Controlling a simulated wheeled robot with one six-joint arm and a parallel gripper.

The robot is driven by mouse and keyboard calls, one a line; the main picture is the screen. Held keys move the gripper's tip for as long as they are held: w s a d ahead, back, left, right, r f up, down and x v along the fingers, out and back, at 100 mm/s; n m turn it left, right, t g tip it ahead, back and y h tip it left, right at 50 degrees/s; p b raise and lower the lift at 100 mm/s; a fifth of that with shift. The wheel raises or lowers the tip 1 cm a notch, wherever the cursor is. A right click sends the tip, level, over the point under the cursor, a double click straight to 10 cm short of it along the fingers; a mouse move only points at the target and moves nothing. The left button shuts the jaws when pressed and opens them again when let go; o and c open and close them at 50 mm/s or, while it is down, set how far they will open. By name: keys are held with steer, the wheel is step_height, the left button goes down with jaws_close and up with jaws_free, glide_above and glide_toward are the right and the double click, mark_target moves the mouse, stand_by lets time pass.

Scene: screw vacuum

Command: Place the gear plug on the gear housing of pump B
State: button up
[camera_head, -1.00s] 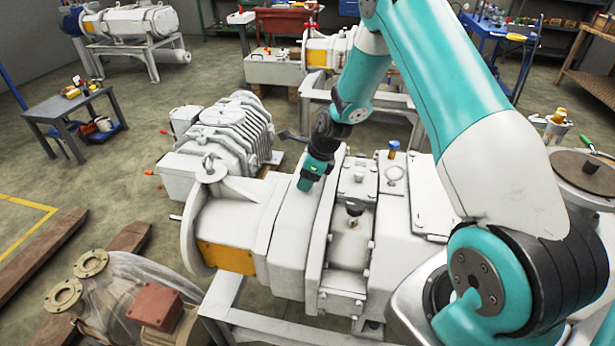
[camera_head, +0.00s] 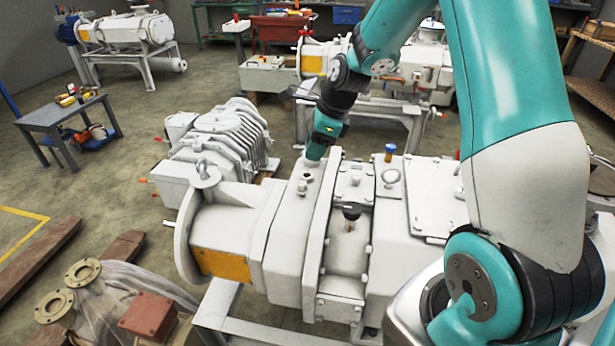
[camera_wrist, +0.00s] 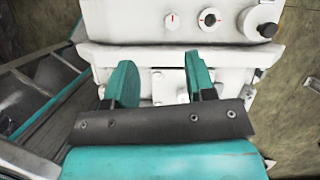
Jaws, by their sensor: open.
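The nearest white pump (camera_head: 236,225) fills the middle of the head view. A black-headed plug (camera_head: 351,212) stands upright on the middle section, and a blue-capped plug (camera_head: 389,152) stands farther right. My gripper (camera_head: 315,158) is above and just behind the small fitting. In the wrist view my gripper (camera_wrist: 161,75) is open, with nothing held between its fingers and a white housing (camera_wrist: 180,58) beyond them.
A grey work table (camera_head: 55,112) is at the left. Wooden beams (camera_head: 40,255) lie on the floor. Open floor lies between table and pump.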

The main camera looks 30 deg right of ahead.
steer(key=s+a+r+n+g, duration=0.1)
steer(key=s+a+r+n, duration=0.45)
steer(key=a+n, duration=0.3)
steer(key=s+a+r+n, duration=0.4)
steer(key=s+a+n, duration=0.25)
steer(key=n, duration=0.25)
steer(key=s+a+r+n+g, duration=0.1)
steer(key=s+a+n, duration=0.2)
steer(key=s+n, duration=0.4)
steer(key=s+a+r+n+y, duration=0.1)
steer(key=s+a+r+n, duration=0.1)
steer(key=s+n, duration=0.5)
steer(key=shift+s+a+r+n+g, duration=0.15)
steer(key=shift+s+a+n+g, duration=0.3)
steer(key=shift+a, duration=0.15)
steer(key=shift+w, duration=0.1)
